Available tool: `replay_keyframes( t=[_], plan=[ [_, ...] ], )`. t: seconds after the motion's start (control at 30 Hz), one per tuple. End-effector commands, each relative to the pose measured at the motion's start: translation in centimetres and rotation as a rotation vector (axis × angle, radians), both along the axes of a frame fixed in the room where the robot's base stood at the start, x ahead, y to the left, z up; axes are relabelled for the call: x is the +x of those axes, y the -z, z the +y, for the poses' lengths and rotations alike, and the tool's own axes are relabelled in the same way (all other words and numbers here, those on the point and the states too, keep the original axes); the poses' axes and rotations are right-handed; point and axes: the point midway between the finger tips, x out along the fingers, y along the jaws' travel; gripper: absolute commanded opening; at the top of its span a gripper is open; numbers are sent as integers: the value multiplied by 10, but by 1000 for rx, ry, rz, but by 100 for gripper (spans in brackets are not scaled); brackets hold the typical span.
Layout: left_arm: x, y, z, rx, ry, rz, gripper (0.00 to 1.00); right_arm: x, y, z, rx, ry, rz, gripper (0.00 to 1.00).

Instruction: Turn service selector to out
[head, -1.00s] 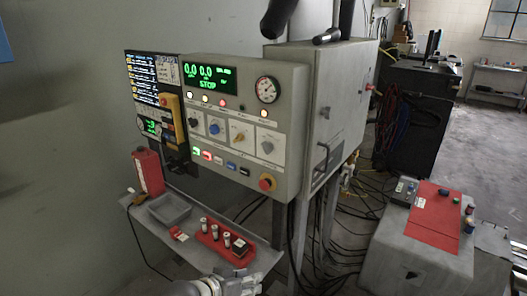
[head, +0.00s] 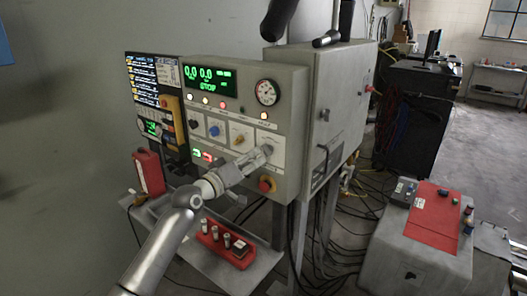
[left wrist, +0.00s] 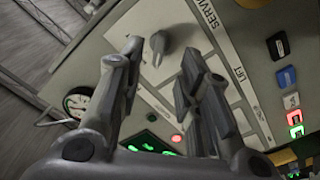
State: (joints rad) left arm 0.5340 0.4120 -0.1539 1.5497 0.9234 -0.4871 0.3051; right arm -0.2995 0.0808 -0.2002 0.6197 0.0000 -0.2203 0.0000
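The control panel (head: 285,110) faces me with a row of knobs. Its rightmost knob, a grey selector, is hidden behind my left gripper (head: 262,158) in the head view. In the left wrist view, the grey selector (left wrist: 158,46) stands on a white plate between the two fingertips of my left gripper (left wrist: 158,62). The fingers are open, with gaps on both sides of the selector; contact does not show. A partly cut-off label beginning "SERVI" (left wrist: 207,14) is beside it. The selector's exact setting cannot be read.
A yellow knob (head: 239,138) and a blue knob (head: 214,129) sit left of the gripper. A red emergency button (head: 267,184) is just below it. A shelf (head: 262,262) holds a red tray (head: 224,246). A grey cabinet (head: 325,110) stands at the right.

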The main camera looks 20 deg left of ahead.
Motion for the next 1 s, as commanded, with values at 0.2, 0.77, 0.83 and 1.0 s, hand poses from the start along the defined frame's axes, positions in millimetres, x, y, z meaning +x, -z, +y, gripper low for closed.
replay_keyframes(
  t=[0.2, 0.77, 0.83, 1.0],
  plan=[
    [30, -2, -11, -1, 1, 1, 32, 0, -6, 0, 0, 0, 0, 0],
    [58, 1, -22, 1, 0, 1, 32, 0, -8, 1, 1, 0, 0, 0],
    [58, 1, -22, 1, 0, 1, 32, 0, -8, 1, 1, 0, 0, 0],
    [58, 0, -22, 1, 1, 0, 21, 0, -8, 1, 1, 0, 0, 0]
  ],
)
